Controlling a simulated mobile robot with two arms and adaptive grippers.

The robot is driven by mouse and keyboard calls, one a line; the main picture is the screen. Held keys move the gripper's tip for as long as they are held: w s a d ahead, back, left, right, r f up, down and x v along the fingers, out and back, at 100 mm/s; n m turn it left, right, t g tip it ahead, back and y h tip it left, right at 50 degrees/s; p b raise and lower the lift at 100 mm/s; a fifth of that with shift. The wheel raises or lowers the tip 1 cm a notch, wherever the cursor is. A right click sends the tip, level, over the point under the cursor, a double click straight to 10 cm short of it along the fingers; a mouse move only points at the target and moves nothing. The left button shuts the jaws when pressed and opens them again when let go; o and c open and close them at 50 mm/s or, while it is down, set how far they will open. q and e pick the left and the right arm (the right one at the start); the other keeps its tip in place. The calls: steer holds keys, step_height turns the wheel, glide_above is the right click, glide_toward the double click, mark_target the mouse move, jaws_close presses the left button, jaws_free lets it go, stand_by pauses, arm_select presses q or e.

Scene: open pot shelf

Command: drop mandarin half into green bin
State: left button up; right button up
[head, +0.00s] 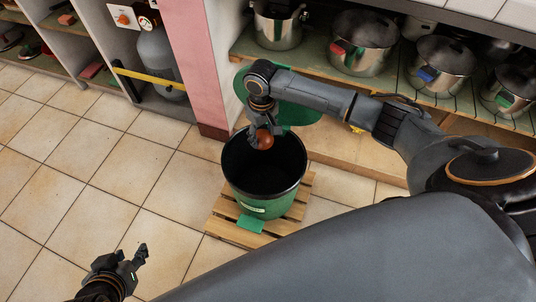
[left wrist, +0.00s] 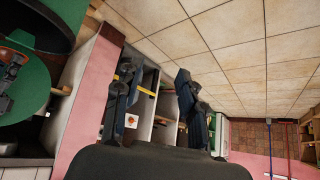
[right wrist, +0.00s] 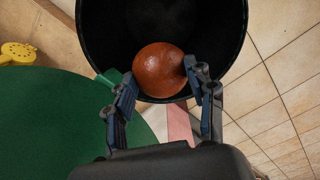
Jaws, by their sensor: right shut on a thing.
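The mandarin half (head: 264,139) is a round orange-brown piece. My right gripper (head: 262,128) is shut on it and holds it over the mouth of the green bin (head: 262,207). In the right wrist view the mandarin half (right wrist: 159,70) sits between the fingertips of the right gripper (right wrist: 160,85), with the bin's dark inside (right wrist: 110,30) behind it. The bin is green outside, black inside, and looks empty where its inside shows. My left gripper (head: 136,260) is open and empty, low at the left; its spread fingers also show in the left wrist view (left wrist: 150,85).
The bin stands on a wooden slatted pallet (head: 222,222) with a green pedal or tab in front. A green round lid (head: 300,112) is behind it. A pink post (head: 190,60) and a shelf of steel pots (head: 362,42) stand behind. Tiled floor (head: 110,190) at left is clear.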

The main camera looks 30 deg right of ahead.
arm_select(q)
steer(key=s+a+f+g+y+p, duration=0.1)
steer(key=s+a+f+g, duration=0.1)
steer(key=s+g, duration=0.3)
arm_select(e)
steer(key=shift+s+d+f, duration=0.2)
steer(key=shift+d+f, duration=0.45)
steer(key=shift+f, duration=0.3)
steer(key=shift+f+b, duration=0.7)
steer(key=shift+b, duration=0.3)
arm_select(q)
steer(key=w+d+r+t+h+b, duration=0.1)
steer(key=w+d+r+t, duration=0.1)
steer(key=w+r+t, duration=0.3)
steer(key=w+d+r+t+h+b, duration=0.1)
steer(key=w+d+r+t, duration=0.15)
steer(key=w+t, duration=0.35)
steer(key=w+d+r+t+h+b, duration=0.1)
steer(key=r+t, duration=0.3)
steer(key=r, duration=0.3)
steer(key=w+d+r+t+h+b, duration=0.2)
steer(key=r+t, duration=0.2)
steer(key=r, duration=0.3)
steer(key=shift+r+m+h, duration=0.3)
arm_select(e)
steer(key=shift+f, duration=2.15)
arm_select(q)
steer(key=shift+w, duration=0.1)
